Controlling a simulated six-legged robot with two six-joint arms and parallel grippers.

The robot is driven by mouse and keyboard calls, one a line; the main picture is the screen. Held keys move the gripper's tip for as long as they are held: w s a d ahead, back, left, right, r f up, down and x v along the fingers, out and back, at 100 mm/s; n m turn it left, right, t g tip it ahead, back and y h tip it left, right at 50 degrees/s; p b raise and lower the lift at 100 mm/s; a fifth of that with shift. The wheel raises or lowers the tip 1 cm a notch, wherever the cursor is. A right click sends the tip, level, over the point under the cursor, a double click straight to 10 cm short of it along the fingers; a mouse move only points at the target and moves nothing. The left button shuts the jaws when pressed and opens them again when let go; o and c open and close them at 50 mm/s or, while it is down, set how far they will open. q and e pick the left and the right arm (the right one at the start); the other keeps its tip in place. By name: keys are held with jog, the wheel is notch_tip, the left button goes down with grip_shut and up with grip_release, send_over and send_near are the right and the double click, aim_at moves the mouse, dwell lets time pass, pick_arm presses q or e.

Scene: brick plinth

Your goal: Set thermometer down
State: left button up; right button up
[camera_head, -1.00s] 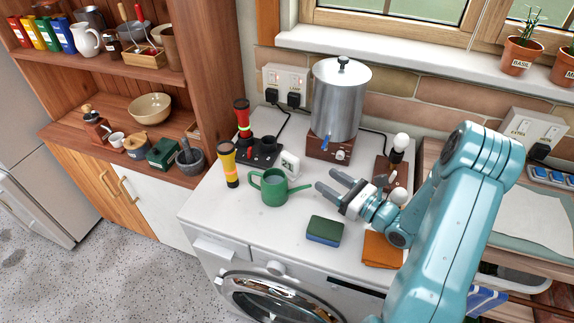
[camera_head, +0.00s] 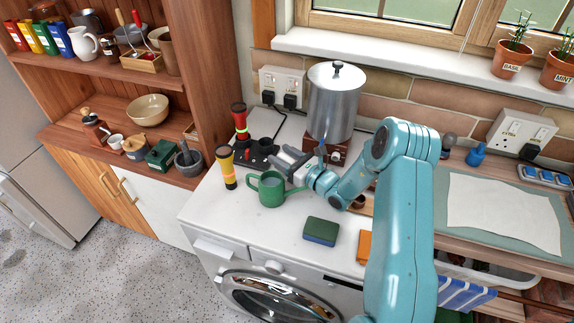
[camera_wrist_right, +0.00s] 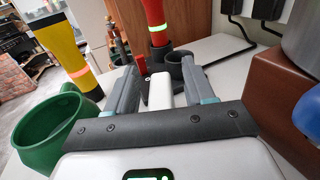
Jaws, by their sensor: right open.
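The thermometer is a small white device (camera_wrist_right: 159,92), standing on the white worktop (camera_head: 270,230). In the right wrist view it shows between the two fingers of my right gripper (camera_wrist_right: 160,68), with a gap on each side. In the head view my right gripper (camera_head: 279,155) is at the thermometer's place, behind the green watering can, and hides most or all of it. The right gripper is open. Whether the thermometer's base rests flat is hidden in the wrist view. My left gripper is not in view.
A green watering can (camera_head: 270,188), a yellow-and-black torch (camera_head: 227,166) and a red-and-black torch (camera_head: 241,124) in a dark holder stand close by. A metal urn (camera_head: 334,105) on a brown base is behind right. A green-blue sponge (camera_head: 320,231) lies in front; the front-left worktop is clear.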

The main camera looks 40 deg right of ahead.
jog(key=shift+w+f, duration=0.15)
jog(key=shift+w, duration=0.3)
jog(key=shift+s, duration=0.15)
jog(key=c, duration=0.4)
grip_shut()
